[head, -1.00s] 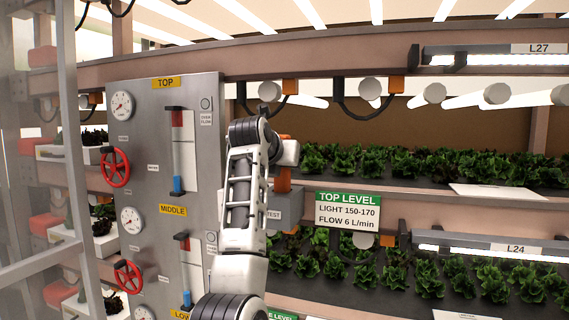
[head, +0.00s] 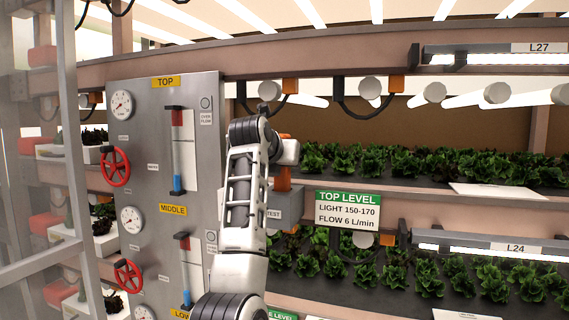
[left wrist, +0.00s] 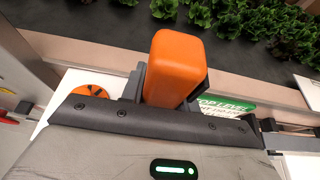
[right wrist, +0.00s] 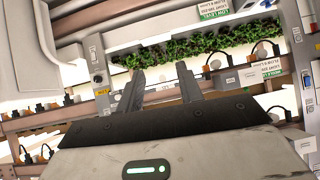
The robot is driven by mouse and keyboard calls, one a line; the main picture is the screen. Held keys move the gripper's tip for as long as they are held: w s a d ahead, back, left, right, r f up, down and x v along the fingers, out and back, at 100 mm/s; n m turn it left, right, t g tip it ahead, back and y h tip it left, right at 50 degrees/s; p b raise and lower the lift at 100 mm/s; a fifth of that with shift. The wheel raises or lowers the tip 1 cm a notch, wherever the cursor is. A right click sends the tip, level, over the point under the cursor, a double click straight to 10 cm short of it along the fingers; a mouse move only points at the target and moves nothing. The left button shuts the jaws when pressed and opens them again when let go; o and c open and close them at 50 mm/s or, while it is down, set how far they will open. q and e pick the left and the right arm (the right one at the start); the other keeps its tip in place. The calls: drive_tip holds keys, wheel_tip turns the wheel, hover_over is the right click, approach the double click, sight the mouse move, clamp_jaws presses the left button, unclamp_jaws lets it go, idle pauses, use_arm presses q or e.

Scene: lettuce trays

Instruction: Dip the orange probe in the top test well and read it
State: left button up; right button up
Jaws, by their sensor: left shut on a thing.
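The orange probe (head: 283,178) is upright over the grey test well box (head: 289,207) marked TEST, at the top level. Its lower end meets the top of the box, and I cannot tell how far it is inside. In the left wrist view the orange probe (left wrist: 172,62) stands between the fingers of my left gripper (left wrist: 172,98), which is shut on it. In the head view my left gripper (head: 286,152) is partly hidden by its own arm. My right gripper (right wrist: 162,88) is open and empty in the right wrist view, away from the box.
A metal panel (head: 145,245) with gauges, red valve wheels (head: 115,167) and level tubes stands left of the arm. A green-and-white TOP LEVEL sign (head: 347,210) hangs just right of the box. Lettuce trays (head: 420,190) fill the shelves on the right.

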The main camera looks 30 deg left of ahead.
sight(284, 135)
idle(0.3)
use_arm(q)
wheel_tip(284, 135, up, 6)
drive_tip(key=p, duration=0.6)
drive_tip(key=shift+r, duration=0.2)
drive_tip(key=shift+r+p, duration=0.35)
drive_tip(key=shift+r, duration=0.25)
use_arm(e)
drive_tip(key=r, duration=0.1)
drive_tip(key=d+r, duration=0.1)
drive_tip(key=r, duration=0.1)
drive_tip(key=shift+s+d, duration=0.15)
drive_tip(key=shift+s, duration=0.2)
drive_tip(key=shift+f, duration=0.1)
drive_tip(key=shift+s, duration=0.15)
